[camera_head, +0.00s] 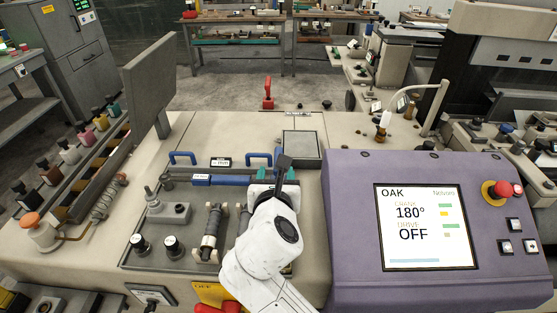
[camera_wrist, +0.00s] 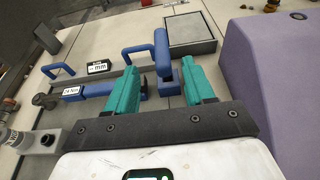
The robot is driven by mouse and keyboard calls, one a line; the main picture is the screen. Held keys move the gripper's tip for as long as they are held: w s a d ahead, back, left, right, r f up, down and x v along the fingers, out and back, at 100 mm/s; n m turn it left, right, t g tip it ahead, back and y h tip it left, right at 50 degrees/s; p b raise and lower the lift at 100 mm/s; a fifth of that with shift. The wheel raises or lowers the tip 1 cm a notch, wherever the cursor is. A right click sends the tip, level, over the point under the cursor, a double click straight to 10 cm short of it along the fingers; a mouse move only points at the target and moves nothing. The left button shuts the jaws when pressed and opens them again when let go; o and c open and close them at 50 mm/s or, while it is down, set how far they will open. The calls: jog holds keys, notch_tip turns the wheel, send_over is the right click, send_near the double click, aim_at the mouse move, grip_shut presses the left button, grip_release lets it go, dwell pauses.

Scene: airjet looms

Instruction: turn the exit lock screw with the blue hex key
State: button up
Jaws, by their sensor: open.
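My gripper (camera_wrist: 163,88) is open, its two teal fingers apart and pointing down at the machine's top. It also shows in the head view (camera_head: 277,176), partly covered by my own wrist. A blue upright piece (camera_wrist: 162,50) shows between and just beyond the fingertips; I cannot tell whether it is the hex key or whether the fingers touch it. A blue-handled tool labelled in Nm (camera_wrist: 88,90) lies left of the fingers and runs behind the left one. It also shows in the head view (camera_head: 220,180). I cannot pick out the exit lock screw.
A purple console (camera_head: 350,240), its screen reading crank 180° and drive OFF, stands close right of my arm. A blue arch handle (camera_head: 183,157), a square tray (camera_head: 300,145) and black knobs (camera_head: 173,246) surround the work area. A grey upright panel (camera_head: 150,85) stands at left.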

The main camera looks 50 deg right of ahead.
jog(key=x, duration=0.8)
jog(key=shift+w+d+r, duration=0.1)
jog(key=shift+d, duration=0.2)
grip_shut()
